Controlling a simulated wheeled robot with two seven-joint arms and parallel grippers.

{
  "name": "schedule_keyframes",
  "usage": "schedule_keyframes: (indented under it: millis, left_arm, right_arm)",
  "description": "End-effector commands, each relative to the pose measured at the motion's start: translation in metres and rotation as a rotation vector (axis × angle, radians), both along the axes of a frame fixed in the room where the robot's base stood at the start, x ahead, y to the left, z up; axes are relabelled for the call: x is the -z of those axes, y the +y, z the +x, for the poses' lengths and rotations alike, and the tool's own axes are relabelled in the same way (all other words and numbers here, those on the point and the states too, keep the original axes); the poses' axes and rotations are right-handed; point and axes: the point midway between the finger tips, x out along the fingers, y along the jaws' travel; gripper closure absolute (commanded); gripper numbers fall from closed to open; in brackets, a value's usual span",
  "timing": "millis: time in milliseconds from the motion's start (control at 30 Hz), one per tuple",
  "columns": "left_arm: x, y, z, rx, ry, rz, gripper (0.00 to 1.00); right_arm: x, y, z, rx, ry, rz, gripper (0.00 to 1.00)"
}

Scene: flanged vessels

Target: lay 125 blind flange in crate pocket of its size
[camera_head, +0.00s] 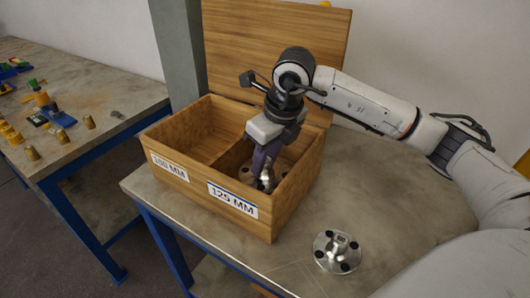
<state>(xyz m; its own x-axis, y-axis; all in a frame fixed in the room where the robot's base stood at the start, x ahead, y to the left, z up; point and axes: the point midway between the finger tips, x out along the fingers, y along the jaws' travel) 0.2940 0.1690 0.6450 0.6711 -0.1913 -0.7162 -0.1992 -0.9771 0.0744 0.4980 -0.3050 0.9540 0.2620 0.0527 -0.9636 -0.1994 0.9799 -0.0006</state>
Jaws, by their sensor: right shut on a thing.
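The wooden crate (281,206) stands on the table with two pockets. My right gripper (267,176) reaches down into the 125 MM pocket, shut on a blind flange (246,175). The flange is low in the pocket, partly hidden by the gripper and the crate's front wall; I cannot tell whether it touches the floor. A second steel flange (337,251), with a raised grip and dark bolt holes, lies on the table right of the crate. My left gripper is out of view.
The crate's lid (250,50) stands open at the back, close behind my right arm. A grey post (180,60) rises behind the crate. A second table (85,120) at left carries brass fittings and coloured parts.

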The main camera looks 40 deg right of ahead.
Motion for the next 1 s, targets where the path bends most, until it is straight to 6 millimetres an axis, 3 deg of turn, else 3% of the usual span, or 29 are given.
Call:
schedule_keyframes:
  millis: [267, 633, 667, 733, 767, 1000]
  left_arm:
    - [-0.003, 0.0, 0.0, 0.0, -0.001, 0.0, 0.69]
    - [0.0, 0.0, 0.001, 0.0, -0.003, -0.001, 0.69]
    - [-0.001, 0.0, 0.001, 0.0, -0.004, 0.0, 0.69]
    - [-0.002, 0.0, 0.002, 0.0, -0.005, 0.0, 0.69]
    - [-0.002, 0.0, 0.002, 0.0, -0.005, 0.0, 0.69]
    - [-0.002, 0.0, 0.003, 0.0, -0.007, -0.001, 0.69]
  right_arm:
    - [0.029, 0.0, 0.001, 0.001, -0.005, 0.001, 1.0]
    - [0.034, 0.0, 0.001, 0.0, -0.007, 0.001, 1.0]
    - [0.036, 0.0, 0.0, 0.0, 0.001, 0.0, 0.71]
    - [0.036, 0.0, 0.0, 0.0, 0.001, 0.0, 0.59]
    - [0.036, 0.0, 0.0, 0.0, 0.001, 0.0, 0.56]
    - [0.036, 0.0, 0.0, 0.0, 0.001, 0.0, 0.56]
